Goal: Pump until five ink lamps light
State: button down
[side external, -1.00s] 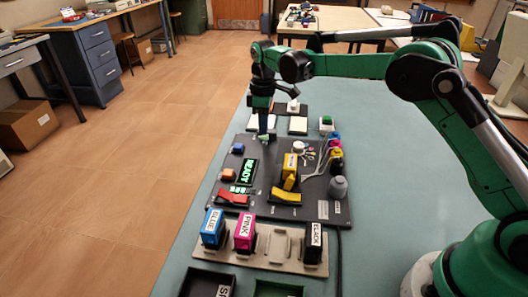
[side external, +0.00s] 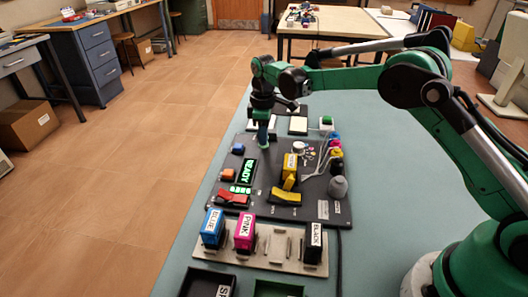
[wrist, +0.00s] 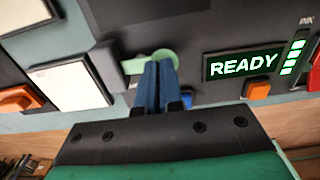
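The pale green round pump pad (wrist: 163,60), with a pale bar to its left, sits on the dark panel in the wrist view. My gripper (wrist: 158,68) has its two blue fingers together and empty, with their tips over the pad. Whether they touch it is unclear. In the side view my gripper (side external: 263,142) points down at the panel's far end and hides most of the pad. The READY display (wrist: 243,65) is lit green. Beside it is the ink lamp column (wrist: 292,58), with several green bars lit. The lamps (side external: 240,189) also glow in the side view.
Yellow (side external: 290,165), blue (side external: 212,226), pink (side external: 244,234) and black (side external: 314,243) cartridges stand nearer the camera. A red rocker (side external: 232,197), a yellow rocker (side external: 286,196) and an orange button (side external: 228,174) lie on the panel. Bare table lies to the right.

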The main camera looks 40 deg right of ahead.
jog(key=shift+r, duration=1.95)
jog(key=shift+f, duration=0.15)
jog(key=shift+f, duration=1.8)
jog(key=shift+r, duration=1.95)
notch_tip(320, 180, up, 7)
